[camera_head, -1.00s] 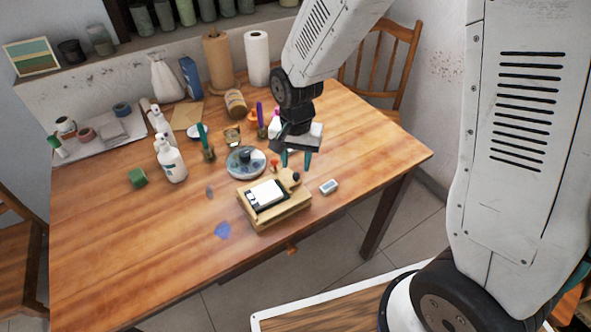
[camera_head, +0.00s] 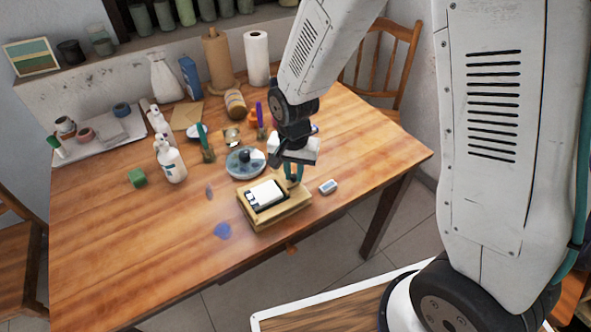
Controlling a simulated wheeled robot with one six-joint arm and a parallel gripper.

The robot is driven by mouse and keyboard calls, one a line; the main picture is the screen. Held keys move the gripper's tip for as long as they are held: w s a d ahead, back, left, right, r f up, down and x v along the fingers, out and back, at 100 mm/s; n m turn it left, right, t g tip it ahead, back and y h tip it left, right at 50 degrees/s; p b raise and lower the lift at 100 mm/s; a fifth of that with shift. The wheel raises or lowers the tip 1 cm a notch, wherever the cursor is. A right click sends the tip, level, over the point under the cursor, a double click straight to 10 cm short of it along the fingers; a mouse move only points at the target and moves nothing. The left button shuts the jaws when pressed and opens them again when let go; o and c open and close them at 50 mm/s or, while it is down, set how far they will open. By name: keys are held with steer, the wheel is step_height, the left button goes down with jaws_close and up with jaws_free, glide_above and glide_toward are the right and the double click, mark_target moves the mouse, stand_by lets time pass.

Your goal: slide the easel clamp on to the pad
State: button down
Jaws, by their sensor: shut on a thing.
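A small wooden easel box (camera_head: 275,217) sits near the front edge of the table, with a white pad (camera_head: 265,193) in a dark frame on its top. My gripper (camera_head: 293,174) has come down at the box's right back corner, its teal fingers pointing down. It is shut on the easel clamp, whose dark knob (camera_head: 294,181) shows just below the fingertips. The fingers and wrist hide most of the clamp, so its exact seat on the box cannot be told. The clamp is beside the pad, to its right.
A white eraser-like block (camera_head: 328,186) lies right of the box. A round blue-grey dish (camera_head: 245,163) stands close behind it. The table's front left is mostly clear.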

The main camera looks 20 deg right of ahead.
mark_target(289, 184)
steer(key=shift+s+a, duration=0.2)
steer(key=shift+a, duration=0.4)
steer(key=c, duration=1.3)
jaws_free()
steer(key=shift+a, duration=0.15)
steer(key=shift+c, duration=0.2)
steer(key=shift+r, duration=0.2)
step_height(289, 184, up, 7)
steer(key=shift+r, duration=0.2)
